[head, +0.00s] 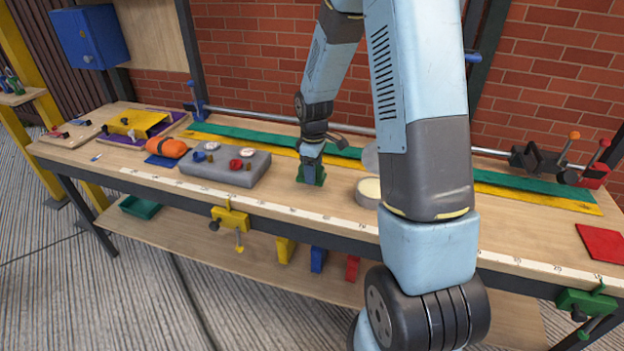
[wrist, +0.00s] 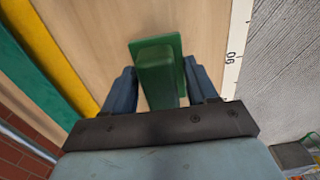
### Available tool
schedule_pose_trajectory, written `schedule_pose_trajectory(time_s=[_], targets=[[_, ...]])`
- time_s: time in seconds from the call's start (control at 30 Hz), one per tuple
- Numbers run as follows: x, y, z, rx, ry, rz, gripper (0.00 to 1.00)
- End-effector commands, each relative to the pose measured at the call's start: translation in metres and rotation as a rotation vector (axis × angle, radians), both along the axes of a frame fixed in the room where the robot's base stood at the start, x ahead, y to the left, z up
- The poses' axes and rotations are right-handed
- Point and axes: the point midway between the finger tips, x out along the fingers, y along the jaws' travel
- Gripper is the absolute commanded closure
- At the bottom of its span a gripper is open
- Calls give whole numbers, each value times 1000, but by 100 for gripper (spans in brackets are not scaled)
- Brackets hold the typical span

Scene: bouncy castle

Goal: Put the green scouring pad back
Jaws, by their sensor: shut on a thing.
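My gripper (head: 311,160) points down over the middle of the workbench (head: 330,205). It is shut on a green piece, which I take to be the green scouring pad (head: 312,176). In the wrist view the pad (wrist: 155,62) shows as a flat green plate with a narrower green block on it, and the dark fingers of my gripper (wrist: 158,82) stand on either side of that block. The pad is at or just above the wood; I cannot tell whether it touches.
A grey block with coloured knobs (head: 228,167) stands left of my gripper, with an orange roll (head: 166,148) beyond it. A round grey tin (head: 367,192) is close on the right, partly behind my arm. Green (head: 245,136) and yellow strips lie behind. A red square (head: 602,243) lies far right.

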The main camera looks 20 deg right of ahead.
Motion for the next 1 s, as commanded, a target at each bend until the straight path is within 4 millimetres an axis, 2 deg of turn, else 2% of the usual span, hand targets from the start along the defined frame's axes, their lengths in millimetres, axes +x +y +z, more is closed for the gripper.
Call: schedule_pose_trajectory(time_s=[0.17,0.4,0.77,0.8,1.0], targets=[[6,1,-7,0,0,1,81],[6,2,-36,0,0,2,81],[6,1,-40,0,-1,1,81],[6,1,-39,0,-2,1,40],[6,1,-39,0,-2,0,20]])
